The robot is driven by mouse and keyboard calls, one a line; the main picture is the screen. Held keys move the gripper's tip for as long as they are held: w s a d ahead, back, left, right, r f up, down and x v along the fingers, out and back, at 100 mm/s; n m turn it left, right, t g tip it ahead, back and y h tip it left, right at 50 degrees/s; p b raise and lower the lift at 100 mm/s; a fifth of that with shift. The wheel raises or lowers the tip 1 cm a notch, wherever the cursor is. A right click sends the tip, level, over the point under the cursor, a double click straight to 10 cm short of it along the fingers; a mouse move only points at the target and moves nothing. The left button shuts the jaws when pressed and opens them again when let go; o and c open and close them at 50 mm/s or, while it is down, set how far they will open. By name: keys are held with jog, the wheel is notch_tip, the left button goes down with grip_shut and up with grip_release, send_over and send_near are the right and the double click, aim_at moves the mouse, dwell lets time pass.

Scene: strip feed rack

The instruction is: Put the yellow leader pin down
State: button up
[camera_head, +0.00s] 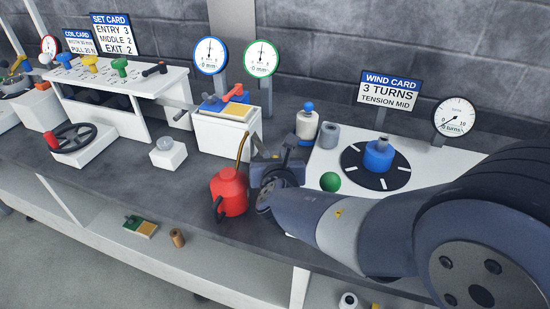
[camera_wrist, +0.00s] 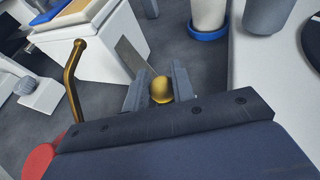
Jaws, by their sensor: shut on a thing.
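The yellow leader pin (camera_wrist: 161,88) shows in the wrist view as a rounded yellow end between my two fingers. My gripper (camera_wrist: 160,87) is shut on it. A flat grey strip (camera_wrist: 134,57) shows just beyond the pin; I cannot tell whether the two are joined. In the head view my gripper (camera_head: 290,150) is over the dark bench (camera_head: 200,172), between the red oil can and the white wind board. The pin is not distinguishable there, hidden by the gripper. The wrist view shows dark bench top beyond the fingers, and I cannot tell the pin's height above it.
The red oil can (camera_head: 229,192) with its brass spout stands close left of my gripper. A white box (camera_head: 228,130) is behind left. A white bottle (camera_head: 306,125), grey cylinder (camera_head: 329,135) and green ball (camera_head: 330,181) are nearby on the right.

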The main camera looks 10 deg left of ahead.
jog(key=o, duration=1)
jog(key=shift+f, duration=0.1)
jog(key=shift+r, duration=0.2)
jog(key=p+v, duration=0.2)
jog(key=v, duration=1)
jog(key=shift+p, duration=0.4)
